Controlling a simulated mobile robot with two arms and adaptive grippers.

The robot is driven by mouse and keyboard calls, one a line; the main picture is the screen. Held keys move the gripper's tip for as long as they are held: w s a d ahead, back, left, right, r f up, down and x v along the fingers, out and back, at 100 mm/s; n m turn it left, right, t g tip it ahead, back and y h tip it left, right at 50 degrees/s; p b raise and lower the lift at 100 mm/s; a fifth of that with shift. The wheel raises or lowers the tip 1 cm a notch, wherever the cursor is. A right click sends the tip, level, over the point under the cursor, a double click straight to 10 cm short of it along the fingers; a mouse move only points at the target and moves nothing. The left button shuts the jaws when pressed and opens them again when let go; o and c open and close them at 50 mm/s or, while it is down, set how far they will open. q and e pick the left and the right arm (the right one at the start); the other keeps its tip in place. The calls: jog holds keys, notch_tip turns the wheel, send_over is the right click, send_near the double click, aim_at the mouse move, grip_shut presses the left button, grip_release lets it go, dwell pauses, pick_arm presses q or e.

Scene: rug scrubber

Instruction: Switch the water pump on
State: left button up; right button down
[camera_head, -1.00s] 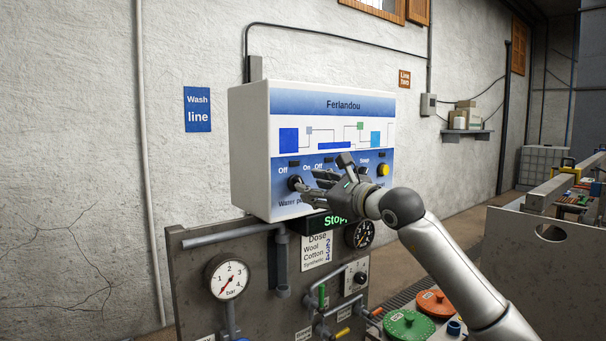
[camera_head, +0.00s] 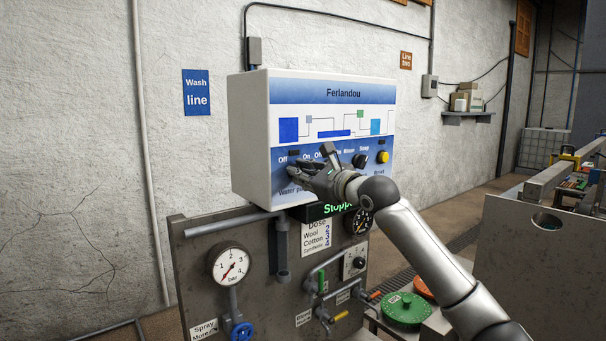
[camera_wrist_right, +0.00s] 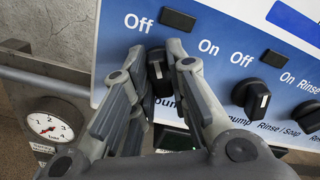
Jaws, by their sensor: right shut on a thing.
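The water pump switch is a black rotary knob (camera_wrist_right: 158,72) between "Off" and "On" on the white and blue control panel (camera_head: 330,92). In the right wrist view, the two fingers of my right gripper (camera_wrist_right: 160,62) stand on either side of this knob and are shut on it. The knob's white mark shows between the fingers and points roughly up, toward the left. In the head view my right gripper (camera_head: 294,176) reaches the panel's lower left and hides the knob. The label below is partly covered by my fingers. My left gripper is not in view.
A second black knob (camera_wrist_right: 253,97) sits right of the gripper, with another at the wrist view's edge. A yellow button (camera_head: 382,157) is at the panel's right. Below are a green "Stopped" display (camera_head: 338,208), a pressure gauge (camera_head: 230,266) and pipes.

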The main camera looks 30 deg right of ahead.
jog(key=shift+d+m+b, duration=0.15)
jog(key=shift+m+b, duration=1.6)
jog(key=shift+m, duration=1.25)
jog(key=shift+d+m+b, duration=0.1)
jog(key=shift+m+b, duration=1.6)
jog(key=shift+m, duration=1.3)
jog(key=c, duration=1.4)
grip_release()
